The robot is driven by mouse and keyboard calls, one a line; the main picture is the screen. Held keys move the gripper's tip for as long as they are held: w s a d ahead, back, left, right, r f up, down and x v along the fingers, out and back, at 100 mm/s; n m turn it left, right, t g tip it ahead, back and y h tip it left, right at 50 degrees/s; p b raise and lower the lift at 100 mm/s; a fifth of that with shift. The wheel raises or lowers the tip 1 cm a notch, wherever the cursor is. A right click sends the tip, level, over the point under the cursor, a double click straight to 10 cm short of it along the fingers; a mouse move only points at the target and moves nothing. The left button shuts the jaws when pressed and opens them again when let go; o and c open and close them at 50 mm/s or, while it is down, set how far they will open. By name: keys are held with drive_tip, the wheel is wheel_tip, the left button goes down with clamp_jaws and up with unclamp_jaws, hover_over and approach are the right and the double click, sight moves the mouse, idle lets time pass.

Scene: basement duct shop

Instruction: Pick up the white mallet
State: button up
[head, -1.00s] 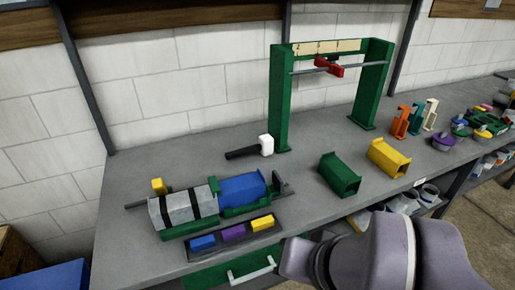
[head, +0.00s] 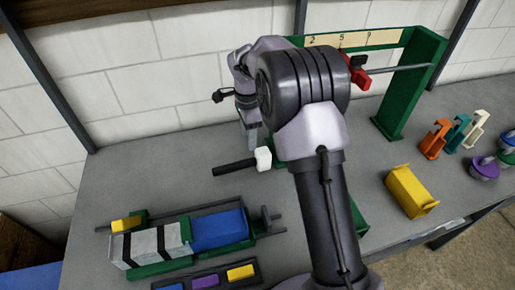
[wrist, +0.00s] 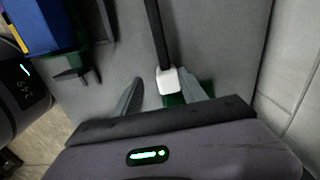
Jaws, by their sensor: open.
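The white mallet has a white block head (head: 263,159) and a black handle (head: 233,168) pointing left. It lies on the grey bench top beside the green frame's left post. My gripper (head: 251,137) points down just behind and above the mallet head in the head view. In the wrist view my gripper (wrist: 163,88) is open, and the white head (wrist: 170,80) shows between its fingertips, nearer the right one. The black handle (wrist: 157,35) runs up and away from the fingers. Whether the fingers touch the head cannot be told.
A green frame (head: 410,85) with a red piece (head: 355,75) on its rod stands behind. A clamp fixture with a blue block (head: 220,230) is at front left. A yellow box (head: 411,190) and upright hooks (head: 436,140) are to the right. My arm hides most of the green box.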

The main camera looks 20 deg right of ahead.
sight(249, 160)
wheel_tip(249, 160, down, 9)
drive_tip(key=shift+f+b, duration=0.1)
drive_tip(key=shift+b, duration=0.9)
drive_tip(key=f+b, duration=0.1)
drive_tip(key=f, duration=0.1)
drive_tip(key=w+f, duration=0.1)
drive_tip(key=f, duration=0.2)
drive_tip(key=shift+b, duration=0.4)
drive_tip(key=shift+r, duration=0.1)
drive_tip(key=shift+c, duration=0.4)
clamp_jaws()
